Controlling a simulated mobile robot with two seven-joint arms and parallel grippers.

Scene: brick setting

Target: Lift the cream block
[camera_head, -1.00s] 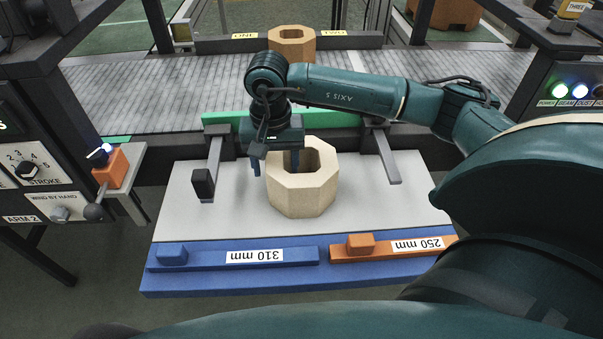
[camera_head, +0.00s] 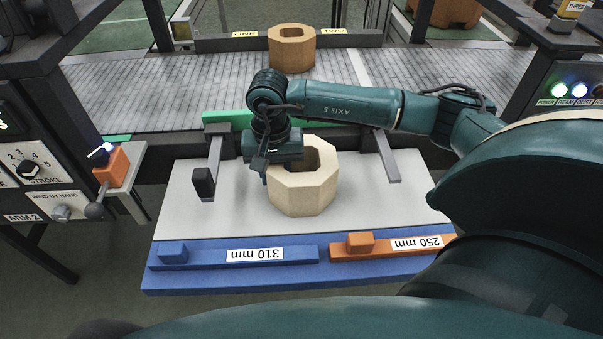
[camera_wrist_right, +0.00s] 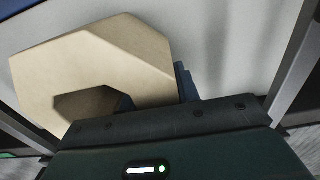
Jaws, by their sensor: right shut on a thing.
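The cream block (camera_head: 303,192) is a hollow, eight-sided ring standing on the white board (camera_head: 190,225) in the head view. My right gripper (camera_head: 277,170) points down at the block's left wall and is shut on that wall. One finger shows just outside the wall; the other is hidden in or behind the hole. In the right wrist view the cream block (camera_wrist_right: 125,50) fills the upper left, close against the gripper, with a dark blue finger (camera_wrist_right: 186,82) at its side. I see no gap under the block. My left gripper is not in view.
Dark rails (camera_head: 384,158) stand on both sides of the block. A blue bar (camera_head: 215,256) and an orange bar (camera_head: 375,246) lie along the front edge. A tan hollow block (camera_head: 291,50) stands behind on the conveyor (camera_head: 160,90). A control panel is at left.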

